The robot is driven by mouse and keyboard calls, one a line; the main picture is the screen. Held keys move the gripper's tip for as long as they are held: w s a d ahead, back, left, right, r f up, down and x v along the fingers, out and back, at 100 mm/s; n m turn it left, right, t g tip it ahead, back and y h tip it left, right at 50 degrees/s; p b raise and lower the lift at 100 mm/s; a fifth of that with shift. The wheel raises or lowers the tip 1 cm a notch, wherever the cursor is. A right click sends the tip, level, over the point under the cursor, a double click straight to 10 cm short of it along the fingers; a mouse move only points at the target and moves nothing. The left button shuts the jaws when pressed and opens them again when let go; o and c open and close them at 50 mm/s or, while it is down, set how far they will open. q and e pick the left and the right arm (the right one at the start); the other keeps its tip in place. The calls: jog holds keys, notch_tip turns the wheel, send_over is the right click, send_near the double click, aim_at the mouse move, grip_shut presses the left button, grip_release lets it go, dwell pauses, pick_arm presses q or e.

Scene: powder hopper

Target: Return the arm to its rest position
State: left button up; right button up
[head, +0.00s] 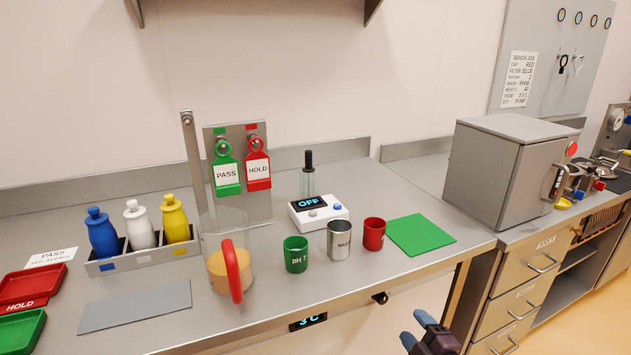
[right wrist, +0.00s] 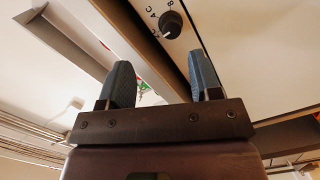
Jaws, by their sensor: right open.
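My right gripper (head: 418,333) is low at the bottom edge of the head view, in front of and below the bench's front edge. Its two blue-grey fingers stand apart and nothing is between them. The open fingers also show in the right wrist view (right wrist: 163,85), with a dark control knob (right wrist: 170,23) beyond them. The rest of my right arm is out of the head view. My left gripper is in neither view.
The steel bench (head: 350,265) holds a jug with a red handle (head: 232,272), a green cup (head: 296,254), a steel cup (head: 340,240), a red cup (head: 373,234), a meter (head: 318,211) and a green mat (head: 421,234). A grey cabinet (head: 490,175) and drawers (head: 505,320) stand right.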

jog(key=s+d+f+m+g+h, duration=0.1)
jog(key=s+m, duration=0.6)
jog(key=s, duration=0.7)
jog(key=s+d+f+m+g+h, duration=0.1)
jog(key=s+f+m+g+h, duration=0.2)
jog(key=s+f+m, duration=0.5)
jog(key=s+g, duration=0.1)
jog(key=s, duration=0.5)
jog(key=shift+s+d+f+g+h, duration=0.15)
jog(key=shift+s+d+g+h, duration=0.2)
jog(key=shift+g+h, duration=0.05)
